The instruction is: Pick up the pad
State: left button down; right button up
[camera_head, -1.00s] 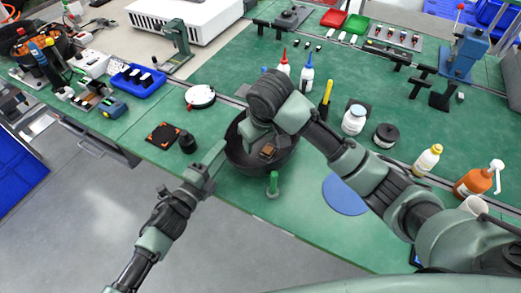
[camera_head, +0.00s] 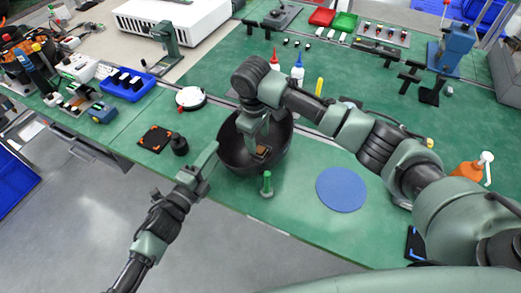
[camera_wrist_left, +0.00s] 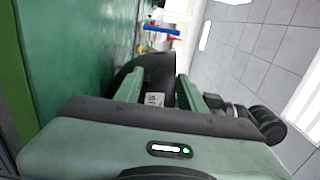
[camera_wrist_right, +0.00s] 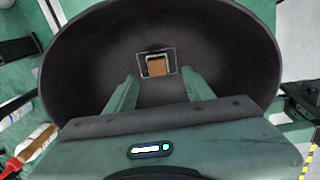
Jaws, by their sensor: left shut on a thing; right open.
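A small brown square piece (camera_wrist_right: 157,66) with a thin pale square outline around it lies in the black bowl (camera_wrist_right: 85,70). It also shows in the head view (camera_head: 262,151). A flat round blue pad (camera_head: 341,190) lies on the green bench, right of the bowl. I cannot tell which one the task calls the pad. My right gripper (camera_wrist_right: 160,87) is open and empty, pointing down into the bowl above the brown piece. My left gripper (camera_head: 211,153) is shut on the bowl's left rim; the bowl wall shows between its fingers in the left wrist view (camera_wrist_left: 160,84).
A short green post (camera_head: 267,186) stands in front of the bowl. A black mat with orange corners (camera_head: 156,139) and a black knob (camera_head: 179,146) lie to the left. An orange spray bottle (camera_head: 467,174) stands at the right. The bench's front edge is close.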

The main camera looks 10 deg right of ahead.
aim_at(261, 150)
jog(key=f, duration=0.2)
jog(key=d+f, duration=0.1)
jog(key=f, duration=0.2)
jog(key=shift+w, duration=0.15)
grip_shut()
